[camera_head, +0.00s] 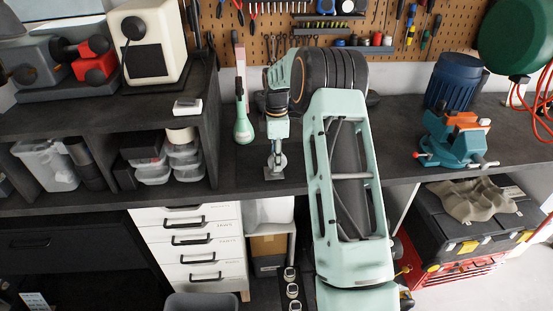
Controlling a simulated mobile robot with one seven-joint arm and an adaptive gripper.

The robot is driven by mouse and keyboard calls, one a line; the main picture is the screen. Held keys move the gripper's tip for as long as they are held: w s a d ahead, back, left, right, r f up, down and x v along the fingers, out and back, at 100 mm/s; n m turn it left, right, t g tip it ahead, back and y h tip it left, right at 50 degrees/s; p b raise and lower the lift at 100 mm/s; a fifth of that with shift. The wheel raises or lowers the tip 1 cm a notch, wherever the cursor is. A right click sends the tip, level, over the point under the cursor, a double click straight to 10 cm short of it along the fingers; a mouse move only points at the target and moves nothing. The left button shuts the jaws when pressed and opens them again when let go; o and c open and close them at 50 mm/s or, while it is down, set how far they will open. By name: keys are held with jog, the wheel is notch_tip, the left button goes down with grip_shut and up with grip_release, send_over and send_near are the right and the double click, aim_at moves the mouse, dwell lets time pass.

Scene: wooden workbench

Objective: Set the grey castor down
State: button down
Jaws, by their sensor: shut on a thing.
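A small grey castor (275,163) shows right under my gripper (277,146), near the front edge of the dark workbench (243,178). My gripper points down from my pale green arm and is shut on the castor's upper part. The fingers hide some of the castor. It is too small to tell if the castor touches the bench top.
A pale green hand tool (243,120) stands left of my gripper. A shelf unit (208,120) with clear tubs (185,160) is further left. A teal vise (455,140) and a blue bin (452,82) stand at right. Bare bench lies between my arm and the vise.

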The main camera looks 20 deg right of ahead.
jog(key=shift+f, duration=0.1)
jog(key=shift+f, duration=0.15)
jog(key=c, duration=1.6)
grip_release()
notch_tip(320, 180, up, 12)
jog(key=shift+r+b, duration=0.15)
jog(key=shift+b, duration=0.55)
jog(key=shift+s, duration=0.1)
